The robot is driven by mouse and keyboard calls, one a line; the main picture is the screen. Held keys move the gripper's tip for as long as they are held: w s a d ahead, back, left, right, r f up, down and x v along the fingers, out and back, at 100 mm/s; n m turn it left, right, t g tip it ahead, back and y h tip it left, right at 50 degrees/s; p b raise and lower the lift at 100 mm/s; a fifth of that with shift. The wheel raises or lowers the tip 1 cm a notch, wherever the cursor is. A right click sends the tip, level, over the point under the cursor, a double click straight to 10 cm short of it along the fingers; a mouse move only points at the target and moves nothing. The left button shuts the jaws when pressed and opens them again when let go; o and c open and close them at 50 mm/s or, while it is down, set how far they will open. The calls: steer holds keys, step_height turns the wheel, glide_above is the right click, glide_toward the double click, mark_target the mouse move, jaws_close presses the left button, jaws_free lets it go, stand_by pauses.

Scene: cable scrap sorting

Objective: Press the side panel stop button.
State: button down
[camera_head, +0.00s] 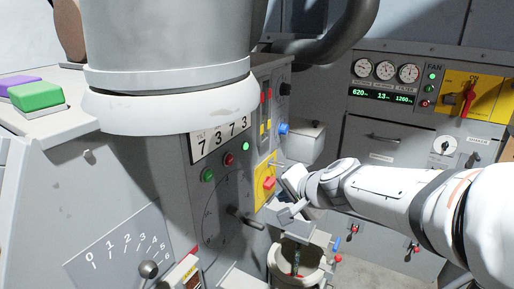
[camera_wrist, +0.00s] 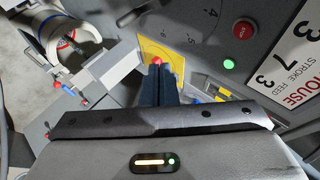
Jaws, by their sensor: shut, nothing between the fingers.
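A red button (camera_head: 269,183) sits on a yellow plate (camera_head: 262,168) on the side of the grey machine. In the wrist view the red button (camera_wrist: 157,60) shows just beyond my fingertips, with the yellow plate (camera_wrist: 150,48) around it. My gripper (camera_head: 281,182) is shut and empty, pointing at the button from the right. In the wrist view the dark fingers (camera_wrist: 157,72) line up with the button and hide its lower part. I cannot tell whether they touch it. Another red round button (camera_wrist: 244,28), with small white lettering, is on the panel to the right.
A green lamp (camera_wrist: 228,64) lies near the lettered button. A blue knob (camera_head: 284,128) is above the yellow plate. A white cylindrical container (camera_head: 294,271) stands below my gripper. A thick grey column (camera_head: 168,45) stands at left front. A cabinet with gauges (camera_head: 384,70) is behind.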

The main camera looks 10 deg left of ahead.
mark_target(229, 160)
steer(key=w+a+r+m+t, duration=0.1)
steer(key=w+a+r+m, duration=0.1)
steer(key=w+a+m, duration=0.1)
steer(key=shift+w+a+r+t+p, duration=0.25)
steer(key=shift+w+r+t+p, duration=0.2)
steer(key=shift+w, duration=0.45)
steer(key=w+a+p, duration=0.1)
steer(key=w+a, duration=0.2)
steer(key=a, duration=0.5)
steer(key=shift+a+p, duration=0.2)
steer(key=shift+p, duration=0.1)
stand_by(1.4)
steer(key=shift+w+a, duration=0.2)
steer(key=shift+a, duration=0.15)
